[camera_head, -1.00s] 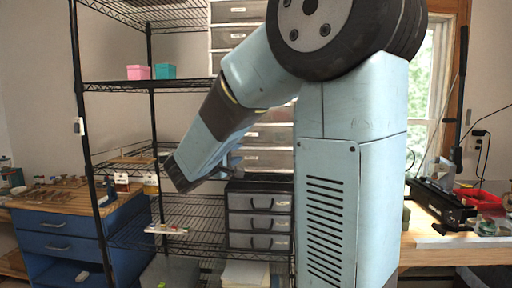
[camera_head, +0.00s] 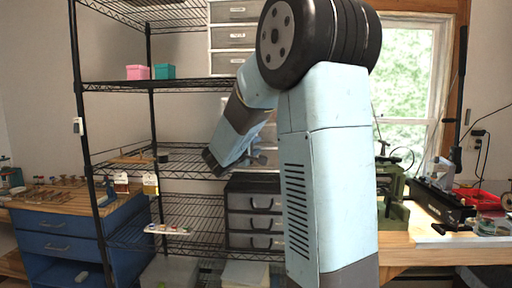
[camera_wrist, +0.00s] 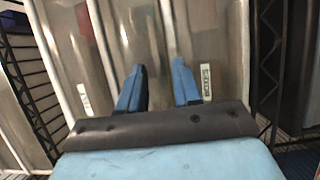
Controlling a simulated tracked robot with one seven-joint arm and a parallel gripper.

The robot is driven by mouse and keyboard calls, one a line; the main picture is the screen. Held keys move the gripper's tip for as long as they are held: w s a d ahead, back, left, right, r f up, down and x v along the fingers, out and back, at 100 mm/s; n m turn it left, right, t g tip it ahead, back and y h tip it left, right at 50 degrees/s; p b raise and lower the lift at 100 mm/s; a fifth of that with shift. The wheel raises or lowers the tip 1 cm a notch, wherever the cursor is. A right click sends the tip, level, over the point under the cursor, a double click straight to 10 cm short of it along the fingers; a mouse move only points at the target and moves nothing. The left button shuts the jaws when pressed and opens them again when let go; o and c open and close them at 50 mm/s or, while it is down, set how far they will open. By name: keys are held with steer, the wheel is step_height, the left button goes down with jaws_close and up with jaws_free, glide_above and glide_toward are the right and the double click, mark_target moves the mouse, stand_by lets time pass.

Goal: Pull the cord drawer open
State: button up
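A stack of pale drawers with small labels shows behind my arm in the head view (camera_head: 233,37). In the wrist view the pale drawer fronts (camera_wrist: 70,50) run as near-vertical bands with sideways labels. One label (camera_wrist: 206,80) is beside the right finger; its lettering is too blurred for me to be sure it says cords. My gripper (camera_wrist: 160,92) has two blue fingers spread apart with nothing visible between them. Its fingertips point at the drawer fronts; I cannot tell whether they touch. In the head view my arm hides much of the stack.
A dark three-drawer unit (camera_head: 254,222) stands below on the black wire shelf (camera_head: 185,212). Pink (camera_head: 138,72) and teal (camera_head: 164,71) boxes sit on a higher shelf. A blue workbench (camera_head: 60,248) is at left, and a wooden bench (camera_head: 430,246) with tools at right.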

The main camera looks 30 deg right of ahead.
steer(key=shift+c, duration=0.5)
jaws_close()
steer(key=shift+f, duration=0.15)
stand_by(0.8)
